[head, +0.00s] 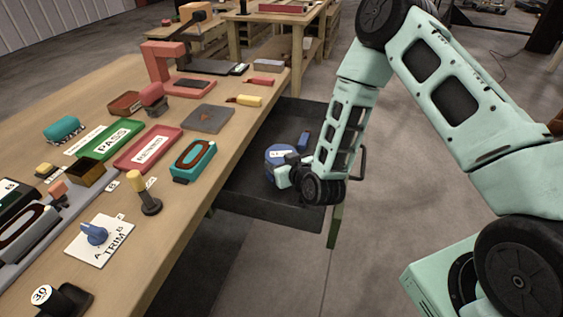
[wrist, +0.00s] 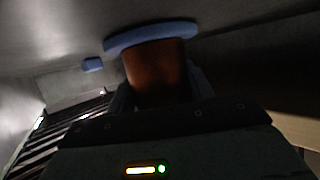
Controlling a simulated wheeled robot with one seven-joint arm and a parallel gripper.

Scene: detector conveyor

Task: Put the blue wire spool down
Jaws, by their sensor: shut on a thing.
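The blue wire spool (head: 280,154) is at my gripper, in or just above the open dark drawer (head: 262,213) beside the workbench. In the wrist view the spool shows a blue flange (wrist: 150,36) and a copper-brown winding (wrist: 156,72). My gripper (head: 285,173) is shut on the spool, and its fingers (wrist: 160,92) lie on both sides of the winding. My arm hides part of the drawer's right side. I cannot tell whether the spool touches the drawer floor.
A small blue block (head: 303,141) lies in the drawer behind the spool; it also shows in the wrist view (wrist: 93,64). The drawer's front part is clear.

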